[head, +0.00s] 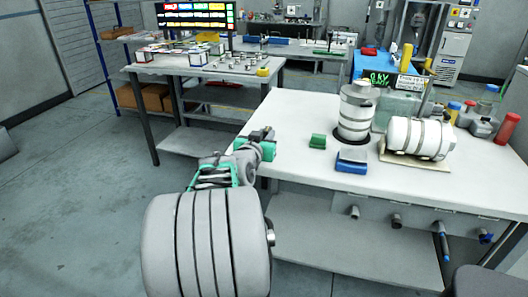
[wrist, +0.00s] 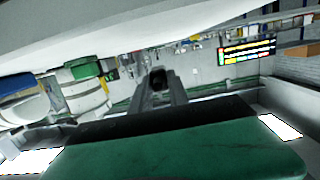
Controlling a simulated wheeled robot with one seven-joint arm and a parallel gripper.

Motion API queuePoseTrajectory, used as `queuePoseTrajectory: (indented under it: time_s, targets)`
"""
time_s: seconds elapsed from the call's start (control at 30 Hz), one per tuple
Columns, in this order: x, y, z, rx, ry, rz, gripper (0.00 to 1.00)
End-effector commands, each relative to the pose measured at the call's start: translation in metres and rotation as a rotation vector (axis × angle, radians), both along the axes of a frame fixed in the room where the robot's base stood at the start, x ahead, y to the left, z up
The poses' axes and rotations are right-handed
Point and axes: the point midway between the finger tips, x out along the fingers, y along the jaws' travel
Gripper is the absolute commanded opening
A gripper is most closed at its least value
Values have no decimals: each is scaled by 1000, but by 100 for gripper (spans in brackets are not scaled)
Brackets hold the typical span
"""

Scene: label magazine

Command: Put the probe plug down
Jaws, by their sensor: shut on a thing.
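My gripper (head: 262,135) is at the left edge of the white workbench (head: 300,120), near the bench's front left corner in the head view. In the wrist view its two grey fingers are shut on a small dark piece, which I take as the probe plug (wrist: 158,76). The plug is small and partly hidden by the fingers, so its shape is unclear. In the head view I cannot pick the plug out clearly from the dark gripper parts. Whether it touches the bench cannot be told.
On the bench stand a green block (head: 318,141), a blue block (head: 351,162), an upright white cylinder (head: 355,112) and a lying white cylinder (head: 418,138). Several plugs hang along the bench front. The bench top's front left is clear. A second table (head: 200,68) stands behind.

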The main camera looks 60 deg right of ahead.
Motion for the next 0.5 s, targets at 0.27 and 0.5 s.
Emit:
queuePoseTrajectory:
  time_s: [0.27,0.5]
  targets:
    - [9,-8,-42,0,0,0,0]
    - [9,-8,-42,-3,-2,0,0]
